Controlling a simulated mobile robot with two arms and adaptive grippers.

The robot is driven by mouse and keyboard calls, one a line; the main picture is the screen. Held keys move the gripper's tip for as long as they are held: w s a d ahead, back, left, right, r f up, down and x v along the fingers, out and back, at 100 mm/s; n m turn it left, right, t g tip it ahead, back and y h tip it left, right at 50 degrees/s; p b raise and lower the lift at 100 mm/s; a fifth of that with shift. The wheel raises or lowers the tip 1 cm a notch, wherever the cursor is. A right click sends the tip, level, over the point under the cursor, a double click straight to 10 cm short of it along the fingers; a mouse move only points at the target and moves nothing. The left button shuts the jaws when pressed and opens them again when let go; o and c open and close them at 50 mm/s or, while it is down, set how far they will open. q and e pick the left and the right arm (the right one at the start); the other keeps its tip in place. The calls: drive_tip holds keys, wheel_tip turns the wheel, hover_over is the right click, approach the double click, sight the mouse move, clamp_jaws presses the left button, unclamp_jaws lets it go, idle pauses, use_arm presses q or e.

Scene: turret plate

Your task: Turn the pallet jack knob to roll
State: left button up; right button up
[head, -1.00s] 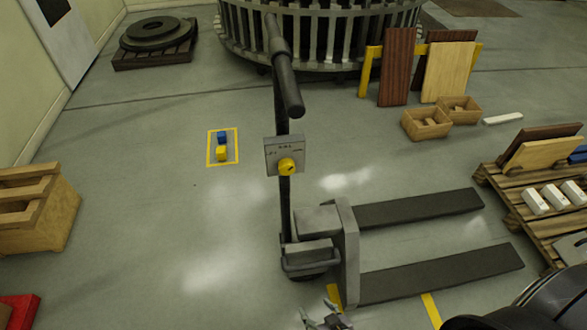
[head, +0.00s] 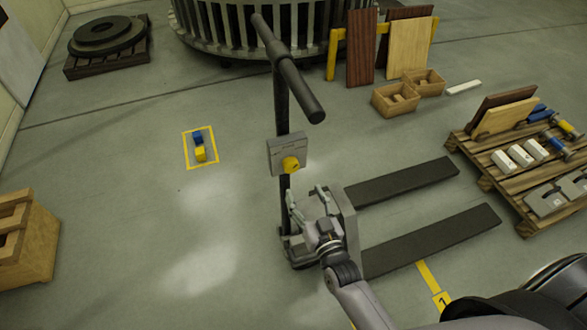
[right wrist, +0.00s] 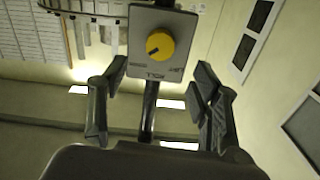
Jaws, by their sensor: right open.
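The pallet jack (head: 350,220) stands on the floor with its dark handle tilted up. A grey plate (head: 275,155) on its post carries the round yellow knob (head: 291,164). In the right wrist view the knob (right wrist: 160,46) faces me between the fingers' lines, with a dark mark toward its lower left. Lettering on the plate (right wrist: 143,20) appears upside down and is only partly legible. My right gripper (head: 306,195) is open and empty, a little below the knob and apart from it; in the wrist view its fingers (right wrist: 158,80) are spread. My left gripper is out of view.
A wooden pallet (head: 500,185) with boards and metal parts lies at the right. Wooden boxes (head: 395,100) stand behind the forks. A wooden crate (head: 30,240) is at the left. The floor left of the jack is mostly clear.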

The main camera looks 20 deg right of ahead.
sight(292, 169)
drive_tip(key=w, duration=0.9)
drive_tip(key=shift+w+a+p, duration=0.15)
drive_tip(key=shift+a+p, duration=0.05)
drive_tip(key=shift+p, duration=0.1)
drive_tip(key=c, duration=1.2)
drive_tip(key=shift+o, duration=0.2)
drive_tip(key=n, duration=0.5)
drive_tip(key=shift+p, duration=0.4)
drive_tip(key=shift+n, duration=2.3)
